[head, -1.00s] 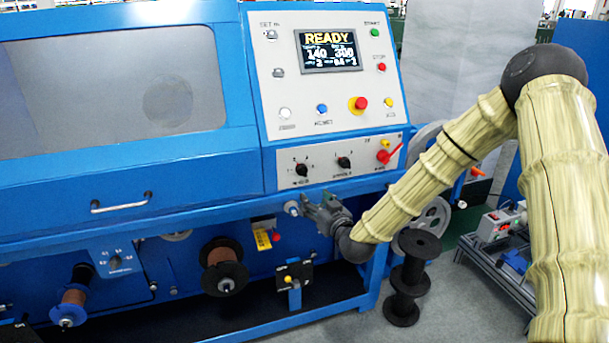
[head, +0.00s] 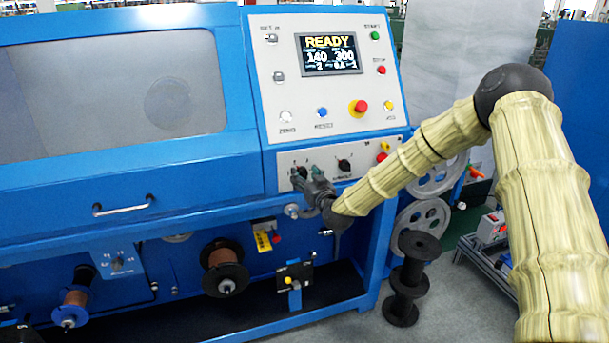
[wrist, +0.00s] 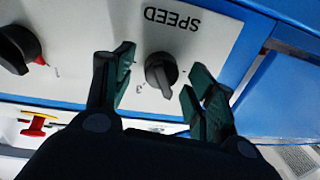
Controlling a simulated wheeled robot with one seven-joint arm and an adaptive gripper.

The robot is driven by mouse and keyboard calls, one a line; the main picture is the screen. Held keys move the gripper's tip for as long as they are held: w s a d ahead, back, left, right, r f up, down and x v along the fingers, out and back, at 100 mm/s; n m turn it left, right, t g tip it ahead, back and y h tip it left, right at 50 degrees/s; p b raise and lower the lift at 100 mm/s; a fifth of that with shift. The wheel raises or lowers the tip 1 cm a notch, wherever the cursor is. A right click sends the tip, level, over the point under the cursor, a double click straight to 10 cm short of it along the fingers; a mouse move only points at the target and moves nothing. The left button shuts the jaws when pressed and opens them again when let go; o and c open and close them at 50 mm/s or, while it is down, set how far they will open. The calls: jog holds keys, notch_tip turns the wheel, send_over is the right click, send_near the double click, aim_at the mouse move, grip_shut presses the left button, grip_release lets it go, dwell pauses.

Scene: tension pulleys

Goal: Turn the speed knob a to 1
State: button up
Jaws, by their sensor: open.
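The speed knob (wrist: 161,72) is a round black knob with a raised bar, under the upside-down word SPEED in the wrist view. My gripper (wrist: 160,62) is open, one green-tipped finger on each side of the knob, with visible gaps. A mark like a 3 shows beside the knob; the 1 mark cannot be read, and I cannot tell where the knob points. In the head view my gripper (head: 306,174) is in front of the left knob of the lower white panel (head: 375,158) and hides most of it.
A second black knob (wrist: 20,48) is left of my gripper in the wrist view; it also shows in the head view (head: 343,165). The display (head: 329,53) above reads READY. A blue machine rail (head: 200,222) runs below the panel.

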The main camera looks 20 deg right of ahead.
jog(key=shift+w, duration=0.3)
jog(key=shift+c, duration=0.5)
jog(key=c, duration=0.9)
jog(key=shift+c, duration=0.2)
jog(key=shift+n, duration=0.5)
jog(key=n+b, duration=0.1)
jog(key=n, duration=0.4)
jog(key=shift+a+b, duration=0.15)
jog(key=shift+b, duration=0.15)
jog(key=n+b, duration=0.1)
jog(key=n, duration=0.1)
jog(key=n+b, duration=0.1)
jog(key=n, duration=0.2)
jog(key=shift+g+h+b, duration=0.3)
jog(key=shift+b, duration=0.05)
jog(key=shift+n, duration=0.4)
